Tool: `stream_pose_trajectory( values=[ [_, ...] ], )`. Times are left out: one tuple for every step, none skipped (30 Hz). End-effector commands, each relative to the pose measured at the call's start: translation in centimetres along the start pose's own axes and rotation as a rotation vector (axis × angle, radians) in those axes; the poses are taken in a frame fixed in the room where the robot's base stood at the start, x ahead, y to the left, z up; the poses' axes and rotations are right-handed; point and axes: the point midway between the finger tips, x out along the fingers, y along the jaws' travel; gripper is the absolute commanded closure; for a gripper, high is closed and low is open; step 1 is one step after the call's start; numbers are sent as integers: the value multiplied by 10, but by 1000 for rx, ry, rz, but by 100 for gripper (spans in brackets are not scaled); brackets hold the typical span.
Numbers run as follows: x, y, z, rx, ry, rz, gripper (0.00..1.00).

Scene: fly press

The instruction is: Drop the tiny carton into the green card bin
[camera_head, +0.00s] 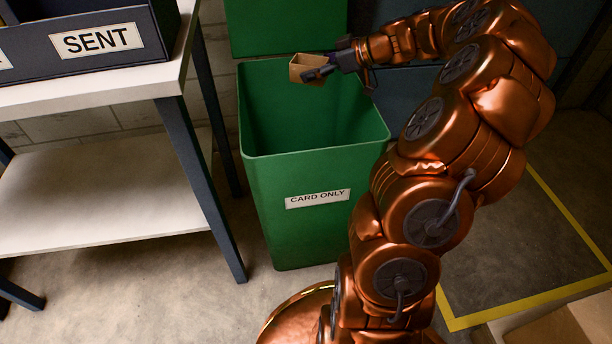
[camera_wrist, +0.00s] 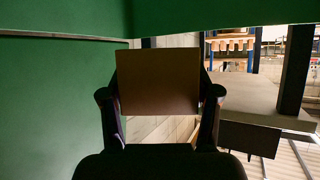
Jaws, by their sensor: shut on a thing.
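The tiny carton (camera_head: 308,67) is a small brown cardboard box. My gripper (camera_head: 326,70) is shut on it, and holds it over the back part of the green card bin's open mouth. In the wrist view the carton (camera_wrist: 158,81) sits between the two dark fingers of my gripper (camera_wrist: 160,97). The green bin (camera_head: 310,225) stands on the floor with a "CARD ONLY" label on its front. Its lid (camera_head: 285,25) is raised behind the opening. The part of the bin's floor that I could see into is dark, and I cannot tell what lies there.
A white table (camera_head: 110,88) with dark legs and a lower shelf stands left of the bin. A dark "SENT" tray (camera_head: 90,65) sits on it. Yellow floor lines (camera_head: 530,298) and a cardboard box (camera_head: 565,325) are at the lower right.

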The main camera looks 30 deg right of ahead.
Motion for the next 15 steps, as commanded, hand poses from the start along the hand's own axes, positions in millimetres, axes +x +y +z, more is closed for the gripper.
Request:
stream_pose_trajectory(
  values=[
    [0, 0, 1, 1, 0, 0, 60],
    [0, 0, 1, 0, 0, 0, 60],
    [0, 0, 1, 0, 0, 0, 60],
    [1, 0, 1, 0, 0, 0, 60],
    [1, 0, 1, 0, 0, 0, 60],
    [0, 0, 1, 0, 1, 0, 60],
    [1, 0, 1, 0, 1, 0, 60],
    [1, 0, 1, 0, 1, 0, 60],
    [0, 0, 1, 0, 1, 0, 38],
    [0, 0, 1, 0, 1, 0, 34],
    [0, 0, 1, 0, 1, 0, 31],
    [0, 0, 1, 0, 1, 0, 27],
    [1, 0, 1, 0, 1, 0, 24],
    [0, 0, 1, 0, 1, 0, 21],
    [0, 0, 1, 0, 1, 0, 17]
  ],
)
